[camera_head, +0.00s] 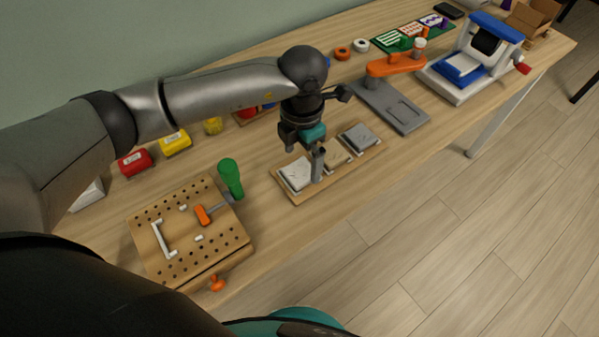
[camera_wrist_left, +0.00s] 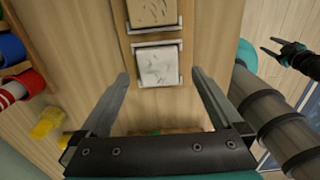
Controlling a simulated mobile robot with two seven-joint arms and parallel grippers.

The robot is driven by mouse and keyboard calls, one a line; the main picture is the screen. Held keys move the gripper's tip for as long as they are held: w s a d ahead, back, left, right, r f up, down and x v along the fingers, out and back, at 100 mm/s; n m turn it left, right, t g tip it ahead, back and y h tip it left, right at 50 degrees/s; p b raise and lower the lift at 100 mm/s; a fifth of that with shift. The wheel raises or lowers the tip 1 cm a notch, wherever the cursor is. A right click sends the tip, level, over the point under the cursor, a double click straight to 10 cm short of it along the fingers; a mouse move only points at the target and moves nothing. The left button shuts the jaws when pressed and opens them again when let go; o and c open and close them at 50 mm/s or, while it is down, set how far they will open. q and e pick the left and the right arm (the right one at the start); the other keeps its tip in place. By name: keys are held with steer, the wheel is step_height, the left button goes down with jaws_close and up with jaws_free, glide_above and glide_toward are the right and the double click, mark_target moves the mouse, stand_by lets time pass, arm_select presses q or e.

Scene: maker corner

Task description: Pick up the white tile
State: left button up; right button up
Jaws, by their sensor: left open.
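The white tile (camera_head: 294,174) lies at the near left end of a wooden tile holder (camera_head: 287,195). It also shows in the left wrist view (camera_wrist_left: 158,66), with light grey bars along its edges. A beige tile (camera_wrist_left: 152,11) lies beside it, and a grey tile (camera_head: 361,137) is at the far end. My left gripper (camera_wrist_left: 160,76) is open and empty, pointing down over the holder, its fingers on either side of the white tile in the wrist view. In the head view it partly hides the tiles. My right gripper (camera_wrist_left: 275,47) shows small at the wrist view's right edge, its fingers apart.
A grey plate with an orange arm (camera_head: 392,66) and a blue-white machine (camera_head: 470,65) stand to the right. Red and yellow blocks (camera_head: 175,142) lie behind. The table's front edge is close.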

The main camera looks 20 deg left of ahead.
mark_target(301, 170)
arm_select(q)
step_height(301, 170, down, 3)
steer(key=shift+b, duration=0.3)
steer(key=shift+w+f, duration=0.1)
steer(key=shift+f, duration=0.25)
steer(key=shift+a, duration=0.1)
steer(key=c, duration=1.3)
arm_select(e)
steer(key=shift+w+d+f, duration=0.25)
steer(key=shift+w+f, duration=0.15)
steer(key=shift+f, duration=0.05)
